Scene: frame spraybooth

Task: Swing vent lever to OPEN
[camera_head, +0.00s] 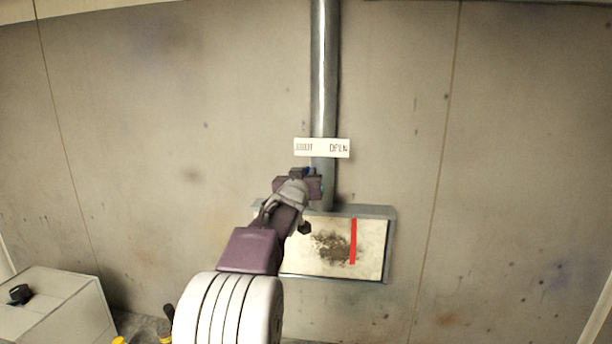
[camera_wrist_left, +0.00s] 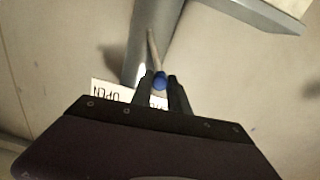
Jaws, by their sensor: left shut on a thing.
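The vent lever shows in the left wrist view as a thin pale rod (camera_wrist_left: 153,48) with a blue knob (camera_wrist_left: 160,80) at its end. My left gripper (camera_wrist_left: 161,91) is shut on the blue knob, one dark finger on each side. In the head view, my left gripper (camera_head: 308,179) is just below the SHUT end of a white label plate (camera_head: 322,148) on the duct pipe (camera_head: 324,70); it hides most of the lever. The plate reads SHUT at left and OPEN at right. In the left wrist view the plate (camera_wrist_left: 110,92) appears upside down, partly behind the fingers. My right gripper is not in view.
A framed pale panel (camera_head: 373,245) with a dark smudge and a red vertical strip is on the wall below the pipe. A light box (camera_head: 60,305) with a dark object on top stands at lower left. Yellow-topped items show at the bottom. The wall at right is clear.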

